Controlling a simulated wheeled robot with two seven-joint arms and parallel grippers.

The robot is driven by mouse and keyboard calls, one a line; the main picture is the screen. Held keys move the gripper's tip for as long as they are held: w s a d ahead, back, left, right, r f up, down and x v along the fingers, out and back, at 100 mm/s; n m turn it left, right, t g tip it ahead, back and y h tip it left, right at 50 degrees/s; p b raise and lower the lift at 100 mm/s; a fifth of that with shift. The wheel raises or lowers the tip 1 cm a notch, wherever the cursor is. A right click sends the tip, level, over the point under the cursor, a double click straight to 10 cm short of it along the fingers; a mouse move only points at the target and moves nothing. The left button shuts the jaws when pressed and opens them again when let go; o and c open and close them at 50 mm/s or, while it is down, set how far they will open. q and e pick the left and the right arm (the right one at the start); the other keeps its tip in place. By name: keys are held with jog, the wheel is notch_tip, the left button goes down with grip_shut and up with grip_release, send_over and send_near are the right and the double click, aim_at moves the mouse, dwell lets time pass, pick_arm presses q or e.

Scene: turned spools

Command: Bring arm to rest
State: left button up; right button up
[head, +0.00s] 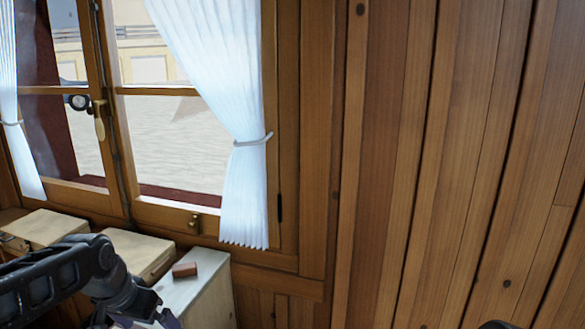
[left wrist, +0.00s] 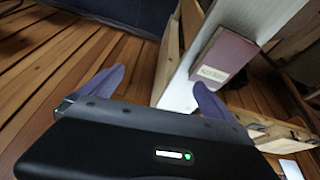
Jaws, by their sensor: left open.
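My left arm comes in from the lower left in the head view. Its gripper (head: 158,318) is at the bottom edge, partly cut off, in front of a white-topped cabinet. In the left wrist view the left gripper (left wrist: 152,95) has its two purple fingers wide apart, with nothing held between them. A small reddish-brown box (head: 185,270) lies on the cabinet top, apart from the gripper. A maroon box with a pale label (left wrist: 222,58) shows beyond the right finger in the left wrist view. My right gripper is not visible.
The white-topped cabinet (head: 206,293) stands below the window beside light wooden boxes (head: 137,254). A white curtain (head: 243,190) hangs over the window's right side. A plank wall (head: 430,150) fills the right. Wooden floorboards (left wrist: 50,70) show in the left wrist view.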

pick_arm(q)
jog(key=d+f+n+h, duration=0.1)
jog(key=d+f, duration=0.3)
jog(key=f, duration=0.4)
jog(key=d+f+n+t+h, duration=0.1)
jog(key=d+f, duration=0.4)
jog(key=f, duration=0.3)
jog(key=d+f+n, duration=0.1)
jog(key=d+f, duration=0.3)
jog(key=f, duration=0.4)
jog(key=s+d+f+g, duration=0.1)
jog(key=s+d+f, duration=0.2)
jog(key=s+f, duration=0.2)
jog(key=s+d+f+g, duration=0.2)
jog(key=s+f, duration=0.4)
jog(key=s, duration=0.4)
jog(key=s+d+f+g+h, duration=0.1)
jog(key=s+d+f, duration=0.2)
jog(key=s+f, duration=0.2)
jog(key=s, duration=0.3)
jog(key=shift+s+d+f+n, duration=0.15)
jog(key=shift+s+d+n, duration=0.15)
jog(key=shift+n, duration=0.1)
